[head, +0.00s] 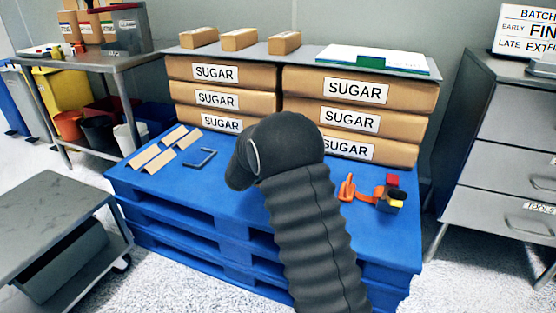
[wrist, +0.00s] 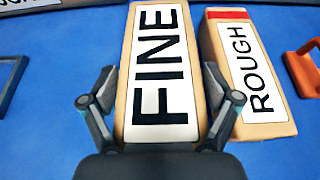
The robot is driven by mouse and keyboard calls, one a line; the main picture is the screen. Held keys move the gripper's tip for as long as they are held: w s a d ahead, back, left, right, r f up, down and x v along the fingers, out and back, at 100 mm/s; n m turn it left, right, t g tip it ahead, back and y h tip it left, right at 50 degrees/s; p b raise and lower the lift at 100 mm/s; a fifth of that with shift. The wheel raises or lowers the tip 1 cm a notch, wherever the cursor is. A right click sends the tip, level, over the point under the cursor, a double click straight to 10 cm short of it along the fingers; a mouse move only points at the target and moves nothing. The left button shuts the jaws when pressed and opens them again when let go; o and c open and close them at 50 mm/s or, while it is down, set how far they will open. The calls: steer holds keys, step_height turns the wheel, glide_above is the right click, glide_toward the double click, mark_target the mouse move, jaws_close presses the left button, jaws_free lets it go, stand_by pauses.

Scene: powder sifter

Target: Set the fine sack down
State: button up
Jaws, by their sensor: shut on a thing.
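The fine sack (wrist: 120,98) is a tan block with a large white FINE label, in the wrist view. My gripper (wrist: 160,88) is shut on it, one finger along each long side. Blue surface shows around the sack. I cannot tell whether its underside touches that surface. In the head view my dark arm hides the sack and my gripper. The blue pallet (head: 150,185) shows on both sides of my arm.
A rough sack (wrist: 250,75) lies close to the right of the fine sack. An orange tool (wrist: 304,68) is further right. SUGAR sacks (head: 358,90) are stacked at the pallet's back. Cardboard strips (head: 159,160) and a dark bracket (head: 200,160) lie on the left.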

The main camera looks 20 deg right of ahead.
steer(key=shift+w+a+f, duration=0.1)
steer(key=shift+w+a, duration=0.05)
steer(key=shift+f, duration=1.85)
steer(key=shift+f, duration=0.15)
steer(key=o, duration=1.6)
steer(key=shift+c, duration=0.2)
